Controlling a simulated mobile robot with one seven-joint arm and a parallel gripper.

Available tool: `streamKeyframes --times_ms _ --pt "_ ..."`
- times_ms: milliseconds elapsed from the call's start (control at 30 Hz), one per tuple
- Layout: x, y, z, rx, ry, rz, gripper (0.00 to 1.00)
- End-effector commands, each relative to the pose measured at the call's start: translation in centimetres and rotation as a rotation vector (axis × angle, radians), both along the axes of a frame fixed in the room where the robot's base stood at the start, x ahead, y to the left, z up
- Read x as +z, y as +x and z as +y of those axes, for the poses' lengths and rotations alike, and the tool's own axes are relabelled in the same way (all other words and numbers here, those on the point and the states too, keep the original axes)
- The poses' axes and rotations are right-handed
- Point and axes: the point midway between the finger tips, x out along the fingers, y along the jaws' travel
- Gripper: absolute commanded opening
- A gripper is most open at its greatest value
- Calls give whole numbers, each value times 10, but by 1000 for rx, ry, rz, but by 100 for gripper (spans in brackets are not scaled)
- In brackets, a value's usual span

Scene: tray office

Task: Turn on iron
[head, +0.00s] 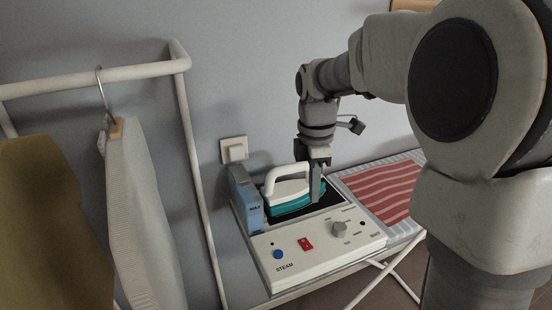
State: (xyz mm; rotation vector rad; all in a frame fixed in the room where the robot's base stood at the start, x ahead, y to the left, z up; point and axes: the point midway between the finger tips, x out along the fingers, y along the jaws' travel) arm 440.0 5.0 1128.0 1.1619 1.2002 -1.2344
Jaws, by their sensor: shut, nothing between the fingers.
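The iron (289,207), white on top with a teal lower part, stands on the dark pad of a white base station (323,259). The station's sloped front carries a blue button (278,254) marked STEAM, a red switch (305,244) and a grey round knob (339,229) ringed by small labels I cannot read. My gripper (317,198) points down at the right end of the iron, behind the knob. Its fingers are shut and empty. I cannot tell whether they touch the iron. They hide a little of the iron's right end.
A blue box or tank (247,202) stands at the station's left. A wall socket with a plug (234,149) is behind. A red striped cloth (383,190) lies on the ironing board (407,228) at right. A white clothes rack (92,80) with hanging garments fills the left.

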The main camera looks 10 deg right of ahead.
Motion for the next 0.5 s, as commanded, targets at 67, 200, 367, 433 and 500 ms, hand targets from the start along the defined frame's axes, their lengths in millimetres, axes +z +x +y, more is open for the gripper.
streamKeyframes --times_ms 67,200,367,433,500 --pt "-15 12 0 89 3 37 0" --pt "-30 25 1 215 14 80 0" --pt "-39 32 2 288 22 104 0" --pt "-40 33 2 300 23 107 0" --pt "-41 33 2 303 23 108 0"
